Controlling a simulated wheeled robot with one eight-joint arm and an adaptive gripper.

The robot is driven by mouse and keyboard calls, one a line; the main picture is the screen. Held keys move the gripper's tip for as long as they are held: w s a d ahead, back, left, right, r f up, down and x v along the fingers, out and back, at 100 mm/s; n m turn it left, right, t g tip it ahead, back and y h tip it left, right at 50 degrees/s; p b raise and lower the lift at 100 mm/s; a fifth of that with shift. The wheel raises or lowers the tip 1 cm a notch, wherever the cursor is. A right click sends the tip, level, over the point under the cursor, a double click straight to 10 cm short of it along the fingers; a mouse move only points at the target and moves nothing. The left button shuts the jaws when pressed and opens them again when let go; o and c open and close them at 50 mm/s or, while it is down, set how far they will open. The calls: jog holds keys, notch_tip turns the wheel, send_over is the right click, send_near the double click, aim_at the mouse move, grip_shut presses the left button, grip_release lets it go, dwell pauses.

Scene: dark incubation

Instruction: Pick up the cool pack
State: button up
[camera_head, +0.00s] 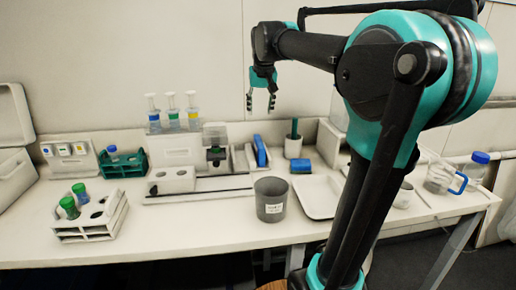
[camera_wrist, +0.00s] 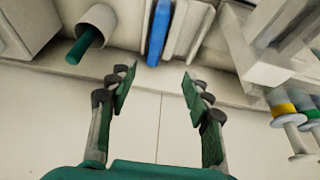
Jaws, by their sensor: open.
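A blue slab (camera_head: 260,150), which looks like the cool pack, stands on edge among white slabs at the back of the bench. In the wrist view the blue slab (camera_wrist: 158,32) is at the top middle, beyond the fingertips. My gripper (camera_head: 261,101) hangs high above it, fingers pointing down, open and empty. In the wrist view my gripper (camera_wrist: 157,85) shows both fingers apart with only wall between them. A second blue block (camera_head: 302,166) lies on the bench to the right; I cannot tell for certain which one is the cool pack.
A white cup (camera_head: 293,147) with a green stick stands right of the slab. A grey beaker (camera_head: 270,200) and a white tray (camera_head: 317,196) are in front. Tube racks (camera_head: 90,220) are at left. The wall is close behind.

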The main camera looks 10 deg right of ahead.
send_near(259, 141)
jog(key=f, duration=0.2)
jog(key=shift+w+a+f, duration=0.25)
jog(key=shift+a+f, duration=0.1)
jog(key=x, duration=0.4)
jog(key=shift+w+d+f, duration=0.1)
jog(key=shift+w+d, duration=0.15)
jog(key=shift+d, duration=0.1)
jog(key=shift+w+f, duration=0.15)
jog(key=shift+f, duration=0.35)
jog(key=shift+f, duration=0.25)
grip_shut()
